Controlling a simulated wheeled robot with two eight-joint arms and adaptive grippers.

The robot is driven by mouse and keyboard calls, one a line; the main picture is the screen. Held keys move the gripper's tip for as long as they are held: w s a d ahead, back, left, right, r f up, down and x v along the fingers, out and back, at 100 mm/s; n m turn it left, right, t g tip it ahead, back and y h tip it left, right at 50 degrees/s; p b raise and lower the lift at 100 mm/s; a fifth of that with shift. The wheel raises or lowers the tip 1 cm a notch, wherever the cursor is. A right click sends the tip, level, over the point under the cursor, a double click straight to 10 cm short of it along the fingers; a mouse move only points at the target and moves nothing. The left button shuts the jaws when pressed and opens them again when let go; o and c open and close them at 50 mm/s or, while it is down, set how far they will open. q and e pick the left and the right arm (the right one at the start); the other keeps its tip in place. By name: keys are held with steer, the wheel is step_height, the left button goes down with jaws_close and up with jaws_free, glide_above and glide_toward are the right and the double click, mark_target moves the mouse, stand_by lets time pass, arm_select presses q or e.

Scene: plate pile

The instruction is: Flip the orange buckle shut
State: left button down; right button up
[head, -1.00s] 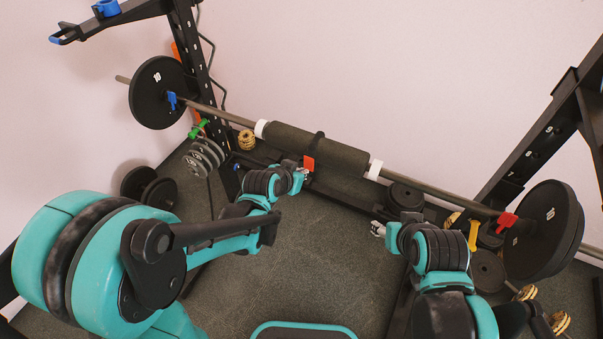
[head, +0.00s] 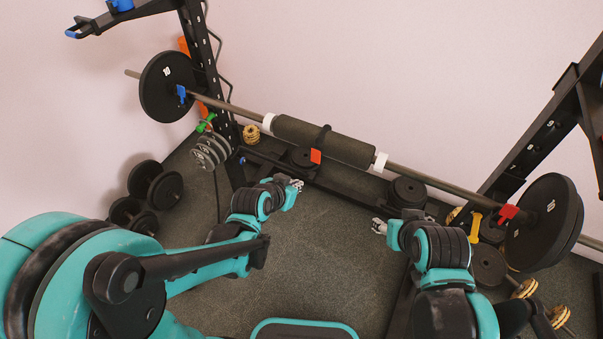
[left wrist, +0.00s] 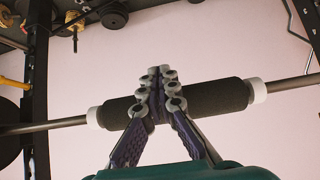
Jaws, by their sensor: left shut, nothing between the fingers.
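The orange buckle (head: 316,156) is a small orange-red tab on a black strap (head: 323,137) around the dark pad (head: 350,149) on the barbell. It hangs at the pad's lower front side; whether its flap is fully shut is too small to tell. My left gripper (head: 298,184) is below and slightly left of the buckle, apart from it. Its fingertips meet in the left wrist view (left wrist: 159,72), empty, in front of the pad; the buckle does not show there. My right gripper (head: 378,227) is lower and to the right, away from the buckle, its fingers too small to judge.
The barbell (head: 430,181) spans the rack uprights, with a blue clip (head: 181,93) at left and a red clip (head: 508,212) at right. Weight plates (head: 407,191) and dumbbells (head: 155,184) lie around the rack. The floor (head: 305,250) between my arms is clear.

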arm_select(q)
steer(key=s, duration=0.1)
steer(key=s+a, duration=0.1)
steer(key=s, duration=0.1)
steer(key=s+a, duration=0.1)
steer(key=s, duration=0.1)
steer(key=shift+s+a+p, duration=0.1)
steer(key=shift+s+p, duration=0.05)
steer(key=shift+p, duration=0.2)
